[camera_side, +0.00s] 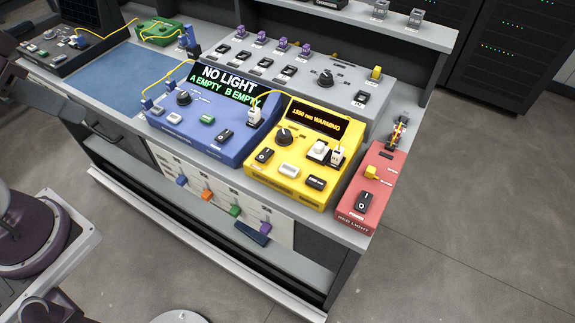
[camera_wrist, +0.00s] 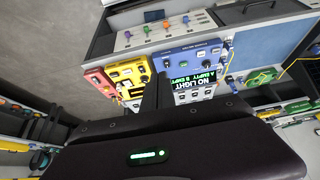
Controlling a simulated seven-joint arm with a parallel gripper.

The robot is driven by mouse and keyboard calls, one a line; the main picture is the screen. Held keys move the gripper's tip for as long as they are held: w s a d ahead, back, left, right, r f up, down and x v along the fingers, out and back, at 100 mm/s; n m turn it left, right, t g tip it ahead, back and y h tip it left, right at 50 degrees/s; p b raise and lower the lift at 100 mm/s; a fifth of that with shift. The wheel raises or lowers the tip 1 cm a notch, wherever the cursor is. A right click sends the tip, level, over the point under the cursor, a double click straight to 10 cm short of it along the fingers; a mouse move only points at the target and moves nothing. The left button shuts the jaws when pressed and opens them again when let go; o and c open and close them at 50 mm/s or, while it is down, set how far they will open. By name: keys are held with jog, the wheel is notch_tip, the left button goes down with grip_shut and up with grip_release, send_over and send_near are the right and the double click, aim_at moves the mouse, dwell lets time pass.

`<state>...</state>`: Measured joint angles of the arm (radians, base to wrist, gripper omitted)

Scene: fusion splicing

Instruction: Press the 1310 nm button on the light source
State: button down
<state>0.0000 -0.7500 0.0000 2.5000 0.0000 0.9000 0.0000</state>
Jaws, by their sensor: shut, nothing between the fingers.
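The light source is the yellow box (camera_side: 291,195) near the bench's right end, beside the blue box. Its display (camera_side: 317,120) appears to read "1550 nm WARMING". Its front has a black rocker switch (camera_side: 264,155), a pale button (camera_side: 289,170) and a dark button (camera_side: 316,183). Their labels are too small to read, so I cannot tell which is 1310 nm. A knob (camera_side: 284,137) sits above them. In the wrist view the yellow box (camera_wrist: 126,72) is partly behind my gripper (camera_wrist: 158,84), which is shut and empty, apart from the box. My gripper is not visible in the side view.
The blue power meter (camera_side: 205,135), showing "NO LIGHT", adjoins on the left. The red box (camera_side: 362,205) stands close on the right. A grey panel (camera_side: 345,98) with knobs and switches lies behind. A white connector (camera_side: 337,155) stands up on the yellow box. A blue mat (camera_side: 115,75) is clear.

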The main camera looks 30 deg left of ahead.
dwell(0.7)
jog(key=m+t+h, duration=0.3)
jog(key=m+h, duration=0.1)
jog(key=m, duration=1)
send_over(285, 171)
notch_tip(285, 171, down, 17)
jog(key=shift+f, duration=4.35)
jog(key=shift+f, duration=0.4)
